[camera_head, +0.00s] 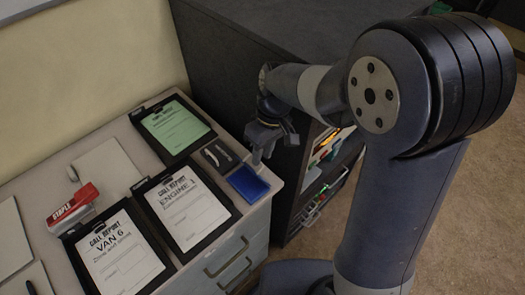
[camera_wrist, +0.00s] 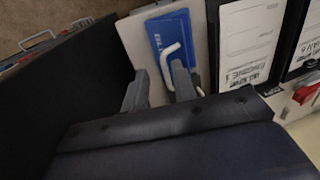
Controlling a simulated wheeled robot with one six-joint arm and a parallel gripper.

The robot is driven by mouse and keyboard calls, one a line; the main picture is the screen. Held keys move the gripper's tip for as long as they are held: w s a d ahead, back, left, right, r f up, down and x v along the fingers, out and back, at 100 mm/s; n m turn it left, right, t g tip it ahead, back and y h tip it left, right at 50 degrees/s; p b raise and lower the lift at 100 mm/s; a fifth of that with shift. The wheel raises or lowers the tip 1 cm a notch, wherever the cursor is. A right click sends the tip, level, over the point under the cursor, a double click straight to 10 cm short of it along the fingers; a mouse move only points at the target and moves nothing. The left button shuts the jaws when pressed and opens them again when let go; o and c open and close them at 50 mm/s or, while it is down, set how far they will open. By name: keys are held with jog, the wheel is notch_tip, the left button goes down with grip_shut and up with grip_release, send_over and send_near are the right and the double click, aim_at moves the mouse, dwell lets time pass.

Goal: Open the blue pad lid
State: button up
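The blue pad (camera_head: 247,184) sits at the right front corner of the desk top, and its blue face looks flat. In the wrist view the blue pad (camera_wrist: 163,35) shows pale lettering and a white hook-shaped piece (camera_wrist: 170,52) at its near end. My gripper (camera_head: 262,155) is just behind the pad, pointing down. In the wrist view the two fingers of my gripper (camera_wrist: 158,80) are apart with nothing seen between them. The right finger overlaps the white piece; I cannot tell whether they touch.
Clipboards marked Engine 1 (camera_head: 187,212) and Van 6 (camera_head: 122,258) lie left of the pad, and one with a green sheet (camera_head: 175,128) lies behind. A dark tray (camera_head: 220,155) adjoins the pad. A dark cabinet (camera_head: 225,50) stands behind.

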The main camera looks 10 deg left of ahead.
jog(key=s+a+b+v, duration=0.1)
jog(key=v, duration=0.8)
jog(key=shift+s+a+r, duration=0.2)
jog(key=shift+s+r, duration=0.1)
jog(key=shift+r, duration=0.3)
